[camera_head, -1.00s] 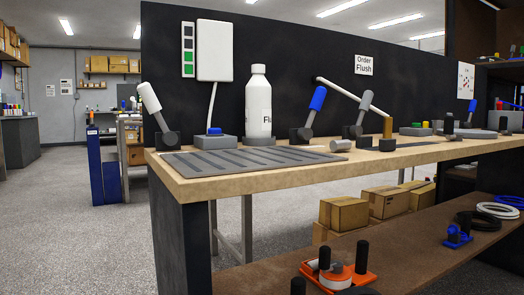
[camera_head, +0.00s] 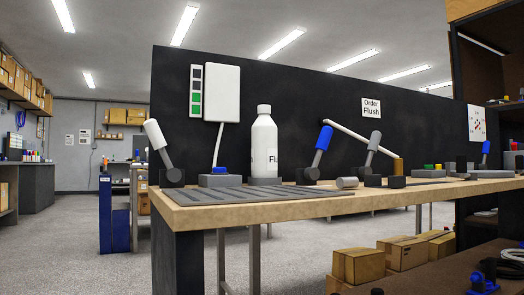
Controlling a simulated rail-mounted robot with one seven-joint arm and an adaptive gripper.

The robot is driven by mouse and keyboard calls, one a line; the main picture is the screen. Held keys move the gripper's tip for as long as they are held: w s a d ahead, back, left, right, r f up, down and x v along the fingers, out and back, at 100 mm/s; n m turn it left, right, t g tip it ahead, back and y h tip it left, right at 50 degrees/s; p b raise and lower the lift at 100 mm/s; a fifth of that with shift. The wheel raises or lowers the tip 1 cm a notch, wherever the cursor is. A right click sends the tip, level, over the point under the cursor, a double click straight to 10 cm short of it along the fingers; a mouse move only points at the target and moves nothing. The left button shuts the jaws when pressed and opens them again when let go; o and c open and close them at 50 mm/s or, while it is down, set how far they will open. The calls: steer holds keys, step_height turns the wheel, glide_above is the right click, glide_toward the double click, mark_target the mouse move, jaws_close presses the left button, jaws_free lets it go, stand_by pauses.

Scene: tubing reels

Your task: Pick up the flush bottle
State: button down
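The flush bottle (camera_head: 264,150) is a white, capped bottle with dark lettering partly visible on its side. It stands upright toward the back of the wooden workbench (camera_head: 350,203), in front of the black panel. My gripper does not show in the camera view, and nothing is seen holding the bottle. The bottle's base is partly hidden behind the grey slotted mat (camera_head: 248,196).
A white-handled lever (camera_head: 157,139) and a blue-buttoned box (camera_head: 220,178) stand left of the bottle. A blue-handled lever (camera_head: 321,146) and a grey-handled lever (camera_head: 372,149) stand right. A white box (camera_head: 221,94) hangs on the panel. Cardboard boxes (camera_head: 358,265) sit below.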

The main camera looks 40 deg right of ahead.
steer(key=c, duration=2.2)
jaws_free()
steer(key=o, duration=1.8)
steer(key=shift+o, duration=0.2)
